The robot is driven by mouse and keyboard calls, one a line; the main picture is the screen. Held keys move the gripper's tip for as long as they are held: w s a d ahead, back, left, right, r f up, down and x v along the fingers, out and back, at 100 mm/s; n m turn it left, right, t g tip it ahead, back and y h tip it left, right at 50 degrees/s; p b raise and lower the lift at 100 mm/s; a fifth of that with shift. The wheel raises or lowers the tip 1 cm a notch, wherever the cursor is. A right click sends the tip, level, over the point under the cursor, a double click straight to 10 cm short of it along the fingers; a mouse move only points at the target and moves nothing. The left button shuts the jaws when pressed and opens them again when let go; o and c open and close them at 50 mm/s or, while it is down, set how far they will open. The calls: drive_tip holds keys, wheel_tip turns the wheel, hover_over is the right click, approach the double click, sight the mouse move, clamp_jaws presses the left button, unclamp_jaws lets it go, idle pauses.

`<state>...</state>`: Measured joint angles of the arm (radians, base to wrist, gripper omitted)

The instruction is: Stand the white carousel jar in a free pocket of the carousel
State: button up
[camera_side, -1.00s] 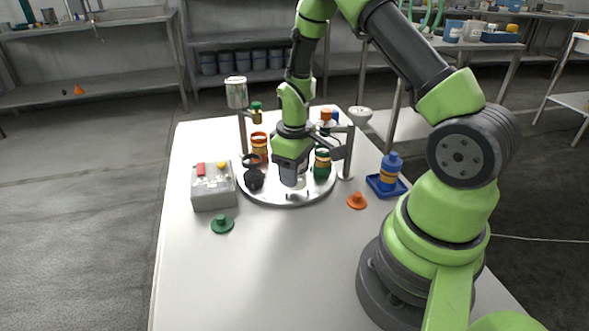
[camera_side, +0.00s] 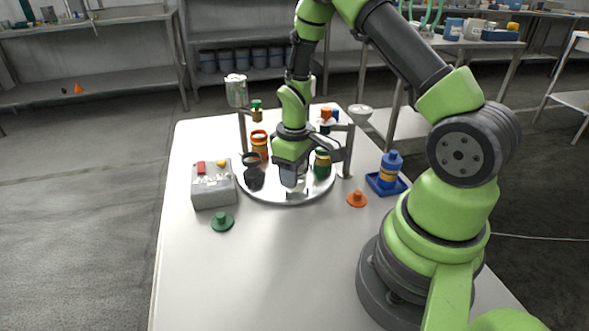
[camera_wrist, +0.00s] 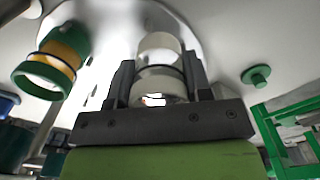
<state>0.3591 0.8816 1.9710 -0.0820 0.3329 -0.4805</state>
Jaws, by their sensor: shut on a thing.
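My gripper (camera_side: 291,182) points down over the front part of the round silver carousel (camera_side: 252,195). In the wrist view my gripper (camera_wrist: 160,80) is shut on the white carousel jar (camera_wrist: 159,47), with a finger on each side of it. A dark band crosses the jar. In the side view the jar is mostly hidden by my gripper, and I cannot tell whether its base touches the plate. An orange jar (camera_side: 259,145) and a green jar (camera_side: 322,170) with an orange band stand on the carousel. Black rings (camera_side: 251,159) show at its left. Free pockets are hard to make out.
A grey control box (camera_side: 213,187) with red and yellow buttons stands left of the carousel. Green (camera_side: 222,222) and orange (camera_side: 357,200) lids lie in front. A blue jar (camera_side: 390,167) stands on a blue tray at right. Posts flank the carousel.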

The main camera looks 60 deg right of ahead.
drive_tip(key=shift+f, duration=0.75)
idle(0.8)
drive_tip(key=o, duration=1.5)
drive_tip(key=shift+c, duration=0.2)
drive_tip(key=shift+r, duration=0.1)
drive_tip(key=shift+r, duration=3.9)
